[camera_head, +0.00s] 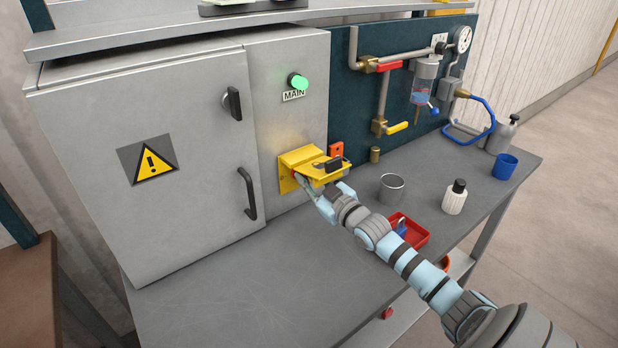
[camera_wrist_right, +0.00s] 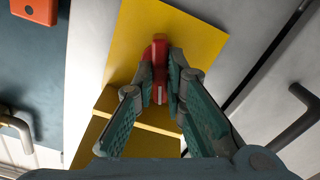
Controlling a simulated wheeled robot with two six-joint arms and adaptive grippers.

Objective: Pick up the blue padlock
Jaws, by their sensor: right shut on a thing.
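A small blue item that looks like the padlock (camera_head: 402,227) lies in the red tray (camera_head: 421,236) on the bench. My right arm partly hides it and the tray. My right gripper (camera_head: 309,184) is away from the tray, up at the yellow switch box (camera_head: 287,160) on the grey cabinet. In the right wrist view its fingers (camera_wrist_right: 160,82) are shut on a red handle (camera_wrist_right: 158,52) in front of the yellow plate (camera_wrist_right: 190,35). My left gripper is not in view.
A metal cup (camera_head: 391,188), a white bottle (camera_head: 454,198) and a blue cup (camera_head: 505,166) stand on the bench. Pipes with red and yellow valve handles (camera_head: 388,66) run along the back panel. The bench front left is clear.

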